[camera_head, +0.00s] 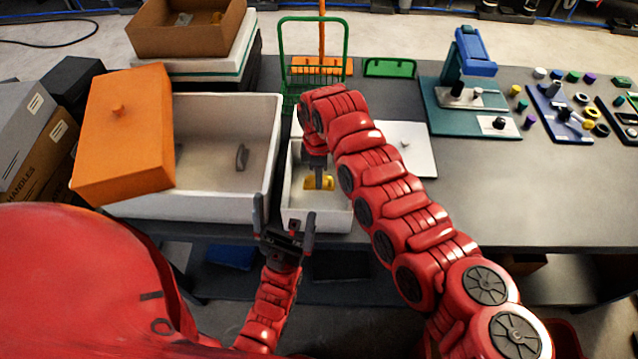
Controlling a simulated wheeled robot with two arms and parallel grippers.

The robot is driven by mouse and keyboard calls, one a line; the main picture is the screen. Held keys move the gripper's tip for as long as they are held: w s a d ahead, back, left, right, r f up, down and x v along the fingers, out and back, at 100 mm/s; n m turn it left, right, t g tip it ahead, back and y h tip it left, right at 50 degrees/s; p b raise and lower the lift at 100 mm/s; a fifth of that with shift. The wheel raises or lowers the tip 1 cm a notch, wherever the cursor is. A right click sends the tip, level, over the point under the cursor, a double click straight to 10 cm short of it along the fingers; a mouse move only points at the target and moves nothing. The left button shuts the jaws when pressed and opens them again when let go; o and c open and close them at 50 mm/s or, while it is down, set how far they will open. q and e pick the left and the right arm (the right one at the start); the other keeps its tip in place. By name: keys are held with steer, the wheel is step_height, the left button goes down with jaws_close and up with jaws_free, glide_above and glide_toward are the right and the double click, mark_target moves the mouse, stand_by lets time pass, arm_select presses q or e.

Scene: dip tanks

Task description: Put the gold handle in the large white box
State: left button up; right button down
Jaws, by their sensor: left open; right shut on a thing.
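The gold handle (319,184) is low inside the small white box (318,217). My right gripper (319,177) reaches down into that box from above and is shut on the handle; its fingertips partly hide it. The large white box (215,203) stands open just to the left, with a dark grey handle (242,156) inside. An orange lid (124,133) with a knob lies tilted over the large box's left side. My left gripper (284,214) is open and empty, in front of the two boxes near the table's front edge.
A green wire basket (314,53) stands behind the small box. A white lid (408,140) lies right of it, partly behind my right arm. A teal-based blue device (470,100) and several small coloured parts are farther right. The front right table is clear.

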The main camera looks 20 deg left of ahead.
step_height(320, 180, down, 4)
steer(key=shift+f+p, duration=0.1)
steer(key=shift+p, duration=0.4)
steer(key=shift+f, duration=0.3)
steer(key=c, duration=0.8)
jaws_free()
steer(key=shift+c, duration=0.2)
